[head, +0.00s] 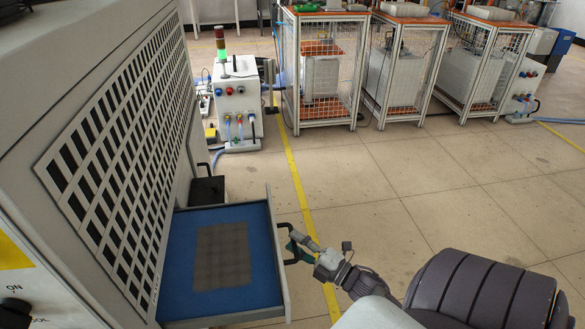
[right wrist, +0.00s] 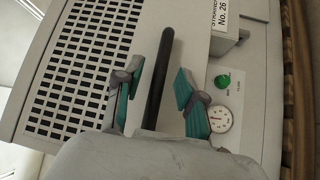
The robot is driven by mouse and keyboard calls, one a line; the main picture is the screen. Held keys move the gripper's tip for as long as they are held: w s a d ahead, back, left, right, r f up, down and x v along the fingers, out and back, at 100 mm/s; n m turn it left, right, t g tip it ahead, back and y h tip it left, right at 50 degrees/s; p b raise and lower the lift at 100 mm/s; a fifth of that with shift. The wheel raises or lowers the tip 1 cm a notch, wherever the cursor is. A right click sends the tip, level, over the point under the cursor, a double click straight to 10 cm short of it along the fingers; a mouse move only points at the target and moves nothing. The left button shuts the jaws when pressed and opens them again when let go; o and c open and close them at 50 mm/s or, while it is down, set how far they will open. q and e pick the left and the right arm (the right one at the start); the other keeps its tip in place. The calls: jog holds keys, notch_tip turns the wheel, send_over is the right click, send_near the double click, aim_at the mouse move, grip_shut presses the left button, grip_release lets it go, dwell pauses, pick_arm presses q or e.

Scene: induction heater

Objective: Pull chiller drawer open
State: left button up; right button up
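The chiller (head: 120,150) is a large grey cabinet with slotted vents at the left of the head view. Its drawer (head: 278,262) is pulled out to the right, with a blue inside and a grey mesh patch on the bottom. A black bar handle (head: 283,226) is on the drawer's front. My right gripper (head: 298,244) is at this handle. In the right wrist view, the black handle (right wrist: 160,75) runs between my two green-padded fingers (right wrist: 160,92), with gaps on both sides. The fingers are apart. My left gripper is out of view.
A small black box (head: 207,190) is beside the cabinet behind the drawer. A white control unit (head: 238,105) with a signal light and wire-mesh cages (head: 322,75) stand farther back. The tiled floor (head: 410,190) right of the drawer is clear.

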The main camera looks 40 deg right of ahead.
jog(key=v, duration=1)
jog(key=shift+s, duration=0.25)
